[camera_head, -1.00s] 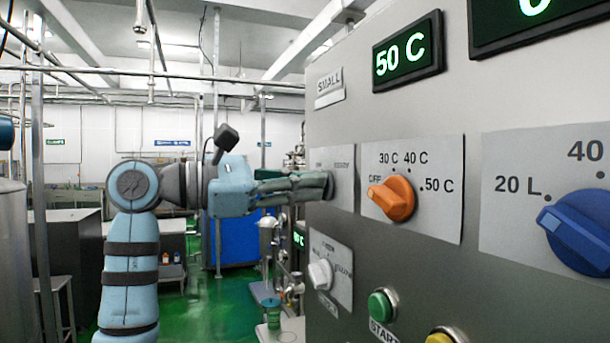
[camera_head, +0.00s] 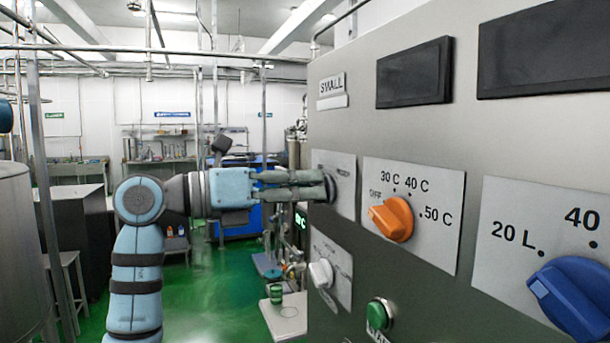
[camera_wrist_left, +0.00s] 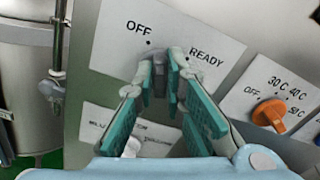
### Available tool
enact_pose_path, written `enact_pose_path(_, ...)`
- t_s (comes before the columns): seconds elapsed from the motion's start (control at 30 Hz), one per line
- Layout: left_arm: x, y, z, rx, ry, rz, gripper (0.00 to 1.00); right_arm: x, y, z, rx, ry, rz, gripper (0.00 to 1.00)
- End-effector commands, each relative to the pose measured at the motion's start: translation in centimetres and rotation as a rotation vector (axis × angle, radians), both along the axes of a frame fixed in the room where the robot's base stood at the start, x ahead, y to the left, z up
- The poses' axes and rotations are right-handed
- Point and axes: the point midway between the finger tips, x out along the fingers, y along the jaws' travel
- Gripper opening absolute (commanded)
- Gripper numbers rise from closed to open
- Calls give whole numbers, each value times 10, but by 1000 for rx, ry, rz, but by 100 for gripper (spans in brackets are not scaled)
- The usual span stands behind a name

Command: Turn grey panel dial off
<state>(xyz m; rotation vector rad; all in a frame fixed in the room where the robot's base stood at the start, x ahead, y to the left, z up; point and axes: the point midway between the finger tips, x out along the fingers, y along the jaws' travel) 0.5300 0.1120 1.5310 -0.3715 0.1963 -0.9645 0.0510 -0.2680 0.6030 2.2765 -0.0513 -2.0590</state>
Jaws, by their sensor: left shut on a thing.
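The grey dial (camera_wrist_left: 160,66) sits on a white plate marked OFF and READY (camera_wrist_left: 196,42); in the left wrist view it is between my fingertips, near the OFF mark's dot. My left gripper (camera_wrist_left: 164,88) is shut on this dial, with a finger on each side. In the head view my left gripper (camera_head: 324,186) reaches the plate (camera_head: 344,170) from the left, and the fingers hide most of the dial. Both display screens (camera_head: 413,73) on the panel are dark. My right gripper is in neither view.
Right of the grey dial is an orange temperature dial (camera_head: 392,219), then a blue volume dial (camera_head: 577,292). A white dial (camera_head: 320,273) sits below, with a green button (camera_head: 380,313) to its right. Green floor (camera_head: 225,285) lies open on the left.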

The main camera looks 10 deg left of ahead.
Motion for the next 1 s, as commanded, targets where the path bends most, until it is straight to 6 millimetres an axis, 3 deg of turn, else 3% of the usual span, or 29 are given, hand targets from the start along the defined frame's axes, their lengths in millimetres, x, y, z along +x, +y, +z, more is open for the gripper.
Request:
enact_pose_path(0.43, 2, 1, -2, -171, 267, 0, 0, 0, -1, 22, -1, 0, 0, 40)
enact_pose_path(1.0, 2, 1, -4, -219, 337, -1, 0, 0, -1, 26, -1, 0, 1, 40)
